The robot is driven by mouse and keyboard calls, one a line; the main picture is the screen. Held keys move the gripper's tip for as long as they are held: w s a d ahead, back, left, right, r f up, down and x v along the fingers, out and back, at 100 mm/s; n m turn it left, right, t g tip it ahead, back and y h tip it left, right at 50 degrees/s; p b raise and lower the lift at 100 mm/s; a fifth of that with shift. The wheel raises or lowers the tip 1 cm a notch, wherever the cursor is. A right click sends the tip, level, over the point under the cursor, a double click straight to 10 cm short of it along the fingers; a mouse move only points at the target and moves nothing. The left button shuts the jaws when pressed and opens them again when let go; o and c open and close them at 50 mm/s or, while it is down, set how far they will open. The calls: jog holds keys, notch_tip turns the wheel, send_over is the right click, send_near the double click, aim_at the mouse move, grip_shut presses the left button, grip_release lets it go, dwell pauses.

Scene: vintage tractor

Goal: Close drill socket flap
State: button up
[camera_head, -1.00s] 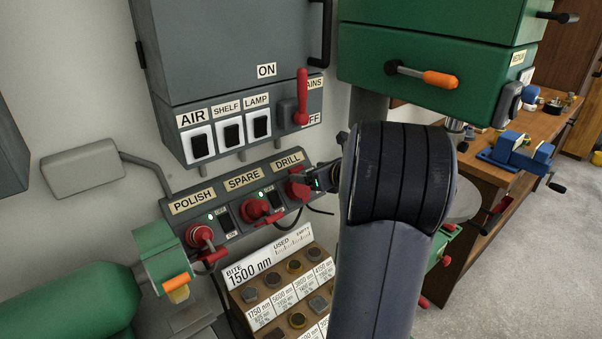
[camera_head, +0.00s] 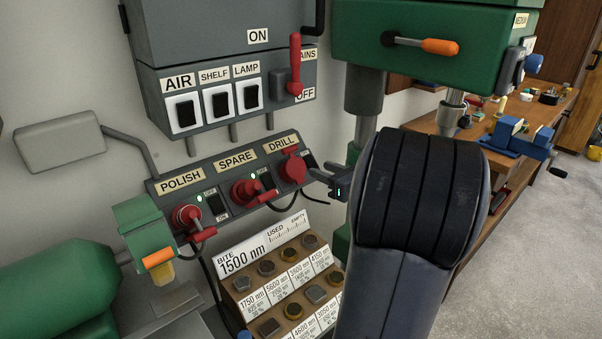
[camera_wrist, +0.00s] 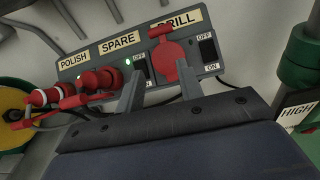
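The drill socket flap (camera_head: 292,171) is a round red disc hinged at the top, under the DRILL label on the grey socket panel. It hangs down and appears to lie over the socket face, so no socket opening shows. The wrist view shows the flap (camera_wrist: 172,58) facing me, its lower end between my finger tips in the picture. My gripper (camera_head: 326,181) is just right of the flap in the head view, with a small gap between them. In the wrist view my gripper (camera_wrist: 160,72) has its fingers apart with nothing held.
The SPARE socket (camera_head: 247,190) and POLISH socket (camera_head: 187,217) have red fittings and cables to the left. A drill switch (camera_wrist: 207,49) is right of the flap. A bit box (camera_head: 275,275) stands below, the red mains lever (camera_head: 295,65) above.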

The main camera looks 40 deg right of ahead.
aim_at(292, 150)
jog(key=s+f+b, duration=0.1)
jog(key=s+t+b, duration=0.1)
jog(key=shift+s+d+f+t, duration=0.2)
jog(key=shift+s+f+t, duration=0.1)
jog(key=shift+s+f, duration=0.1)
jog(key=shift+c, duration=1.4)
jog(key=shift+s+d+r+t+b, duration=0.1)
jog(key=shift+s+r+t+b, duration=0.1)
jog(key=shift+s+t+b, duration=0.25)
jog(key=c, duration=0.3)
jog(key=shift+w+r, duration=0.1)
jog(key=shift+w, duration=0.05)
grip_shut()
jog(key=w, duration=0.4)
jog(key=w+p, duration=0.1)
jog(key=w, duration=0.4)
jog(key=w+a, duration=0.1)
jog(key=w, duration=0.3)
jog(key=shift+w+r, duration=0.3)
jog(key=shift+r, duration=0.1)
jog(key=shift+p, duration=0.3)
